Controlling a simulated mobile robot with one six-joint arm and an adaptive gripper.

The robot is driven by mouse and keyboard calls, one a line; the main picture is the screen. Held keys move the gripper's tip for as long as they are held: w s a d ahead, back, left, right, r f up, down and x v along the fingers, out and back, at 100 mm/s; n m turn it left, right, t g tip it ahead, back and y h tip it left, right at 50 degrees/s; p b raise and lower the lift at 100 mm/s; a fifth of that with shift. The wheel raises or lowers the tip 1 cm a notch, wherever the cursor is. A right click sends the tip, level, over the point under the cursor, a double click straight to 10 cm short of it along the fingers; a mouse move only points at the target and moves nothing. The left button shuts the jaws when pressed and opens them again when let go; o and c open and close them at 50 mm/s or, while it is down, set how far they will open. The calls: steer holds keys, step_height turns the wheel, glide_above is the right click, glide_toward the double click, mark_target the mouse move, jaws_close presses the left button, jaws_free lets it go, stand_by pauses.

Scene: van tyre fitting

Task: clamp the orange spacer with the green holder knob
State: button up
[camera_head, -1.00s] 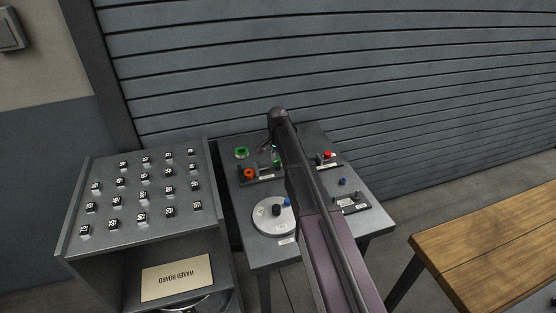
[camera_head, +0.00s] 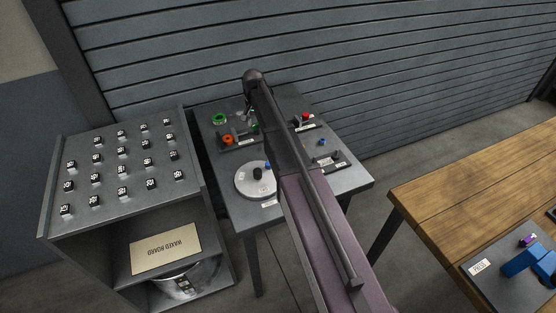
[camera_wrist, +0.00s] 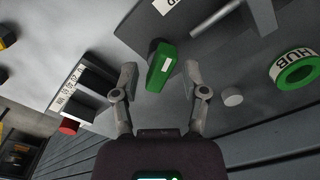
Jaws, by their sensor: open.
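The orange spacer (camera_head: 228,139) sits at the left of a dark labelled holder on the small grey table in the head view. The green holder knob (camera_head: 254,127) shows at that holder's right end, partly hidden by my arm. In the wrist view the green knob (camera_wrist: 160,70) is an elongated handle lying between the two fingers of my gripper (camera_wrist: 161,67). The fingers are open, one on each side, with gaps to the knob. I cannot tell the remaining height between them. The spacer is not visible in the wrist view.
A green ring marked HUB (camera_wrist: 296,68) lies beside the holder, also in the head view (camera_head: 219,118). A red button (camera_head: 305,116), a round white disc (camera_head: 255,180) and a small fixture (camera_head: 328,160) share the table. A shelf unit (camera_head: 190,204) stands left, a wooden bench (camera_head: 470,165) right.

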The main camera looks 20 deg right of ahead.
steer(key=n, duration=1.4)
step_height(320, 180, up, 14)
steer(key=p, duration=1.4)
steer(key=s+f+m+b, duration=0.2)
steer(key=s+m, duration=0.1)
steer(key=s, duration=1.1)
steer(key=s+f+m+b, duration=0.3)
steer(key=s+m, duration=0.1)
steer(key=s, duration=1.1)
steer(key=shift+d+f, duration=0.15)
steer(key=shift+d, duration=0.05)
steer(key=shift+w, duration=0.1)
steer(key=o, duration=0.5)
steer(key=shift+o, duration=0.3)
steer(key=shift+w, duration=0.3)
step_height(320, 180, up, 5)
steer(key=n+p, duration=0.5)
steer(key=n, duration=1.1)
glide_above(256, 124)
steer(key=shift+w, duration=0.1)
